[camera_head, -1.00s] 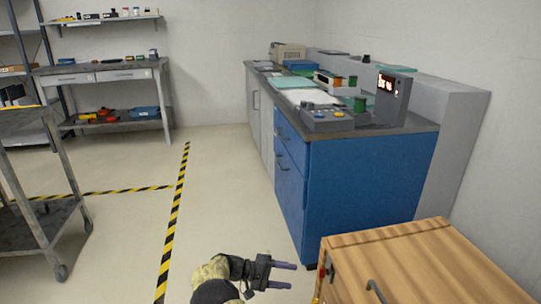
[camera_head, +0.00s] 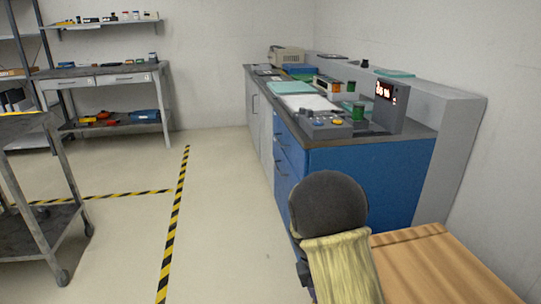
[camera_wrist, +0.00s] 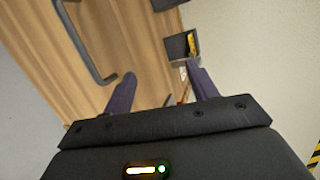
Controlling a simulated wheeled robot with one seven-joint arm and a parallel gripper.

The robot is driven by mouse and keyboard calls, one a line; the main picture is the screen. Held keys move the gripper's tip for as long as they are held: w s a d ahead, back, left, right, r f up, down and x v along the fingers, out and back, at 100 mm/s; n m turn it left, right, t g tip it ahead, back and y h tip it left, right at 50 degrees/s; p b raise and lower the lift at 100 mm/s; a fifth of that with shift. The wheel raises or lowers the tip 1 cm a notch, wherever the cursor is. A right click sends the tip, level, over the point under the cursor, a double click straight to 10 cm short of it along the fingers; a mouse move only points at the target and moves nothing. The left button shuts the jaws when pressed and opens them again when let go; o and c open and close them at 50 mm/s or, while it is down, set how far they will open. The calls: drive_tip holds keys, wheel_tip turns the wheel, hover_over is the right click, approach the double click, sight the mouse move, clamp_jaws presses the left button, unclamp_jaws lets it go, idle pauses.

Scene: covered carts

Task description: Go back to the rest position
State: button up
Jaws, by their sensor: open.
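My gripper (camera_wrist: 162,68) is open in the wrist view, its two dark purple fingers apart with nothing held between them. Behind the fingers is the wooden cart top (camera_wrist: 125,40), with a dark bent handle (camera_wrist: 88,52) beyond the left finger. In the head view my arm, with a dark round joint and a khaki cover, stands in front of the wooden cart (camera_head: 445,268) and hides its left part. My gripper is hidden or out of frame in that view.
A blue cabinet (camera_head: 365,182) with a dark worktop and instruments stands just beyond my arm. A grey metal cart (camera_head: 30,235) is at the left and a workbench (camera_head: 105,75) at the back. The floor with striped tape (camera_head: 172,225) is clear between them.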

drive_tip(key=s+r+t+y+p, duration=0.1)
drive_tip(key=s+r+t+y, duration=0.1)
drive_tip(key=s+r, duration=0.45)
drive_tip(key=s+r+t+y+p, duration=0.1)
drive_tip(key=s+r+t+y, duration=0.2)
drive_tip(key=s, duration=0.6)
wheel_tip(320, 180, up, 38)
drive_tip(key=h+p, duration=0.1)
drive_tip(key=p, duration=3.7)
drive_tip(key=shift+w+r+m+g, duration=0.25)
drive_tip(key=shift+w+m+g, duration=0.05)
drive_tip(key=shift+w+m, duration=0.15)
drive_tip(key=shift+c, duration=0.5)
drive_tip(key=shift+d, duration=0.1)
drive_tip(key=c, duration=0.4)
drive_tip(key=shift+f, duration=0.1)
